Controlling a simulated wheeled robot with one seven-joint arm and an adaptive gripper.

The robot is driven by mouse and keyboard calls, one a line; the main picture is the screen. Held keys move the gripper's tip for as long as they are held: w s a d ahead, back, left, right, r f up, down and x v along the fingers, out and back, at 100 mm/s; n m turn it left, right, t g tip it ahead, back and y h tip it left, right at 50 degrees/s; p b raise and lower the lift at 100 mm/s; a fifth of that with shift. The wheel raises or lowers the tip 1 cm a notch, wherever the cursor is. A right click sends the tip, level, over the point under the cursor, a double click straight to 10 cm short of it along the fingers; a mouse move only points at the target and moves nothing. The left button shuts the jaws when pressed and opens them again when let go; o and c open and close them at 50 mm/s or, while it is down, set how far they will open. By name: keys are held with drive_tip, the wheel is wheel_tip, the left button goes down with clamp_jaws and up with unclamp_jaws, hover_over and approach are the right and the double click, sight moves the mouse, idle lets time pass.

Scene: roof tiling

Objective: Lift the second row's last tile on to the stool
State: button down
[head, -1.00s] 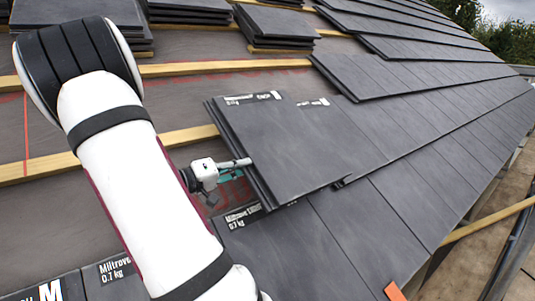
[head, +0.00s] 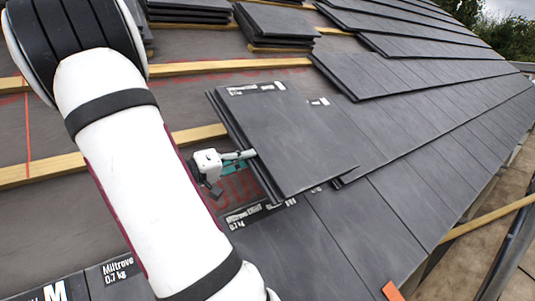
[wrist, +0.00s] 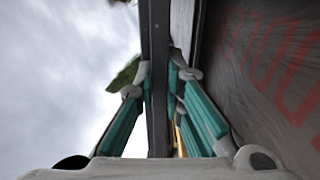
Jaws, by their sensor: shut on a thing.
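The second row's last tile (head: 295,140) is a dark grey slab with a white printed label along its upper edge. It sits at the left end of the second row, slightly raised and tilted, overlapping the tiles around it. My gripper (head: 244,156) is shut on its left edge. In the wrist view, the teal fingers of my gripper (wrist: 162,85) stand on both sides of the tile's dark edge (wrist: 155,40). I cannot make out a stool in either view.
Laid tiles (head: 430,105) cover the slope to the right. First-row tiles (head: 335,240) lie below the held tile. Wooden battens (head: 40,172) cross the bare grey underlay at left. Tile stacks (head: 275,25) stand upslope. A small orange piece (head: 393,290) shows at the lower edge.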

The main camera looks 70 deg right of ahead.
drive_tip(key=shift+s+r, duration=0.1)
drive_tip(key=s+a+r+p, duration=0.2)
drive_tip(key=s+a+r, duration=0.1)
drive_tip(key=s, duration=0.3)
drive_tip(key=s+a+r+p, duration=0.2)
drive_tip(key=s+a+r, duration=0.2)
drive_tip(key=s, duration=0.1)
drive_tip(key=shift+s+a, duration=0.15)
drive_tip(key=shift+s, duration=0.25)
idle(1.2)
drive_tip(key=shift+f, duration=0.1)
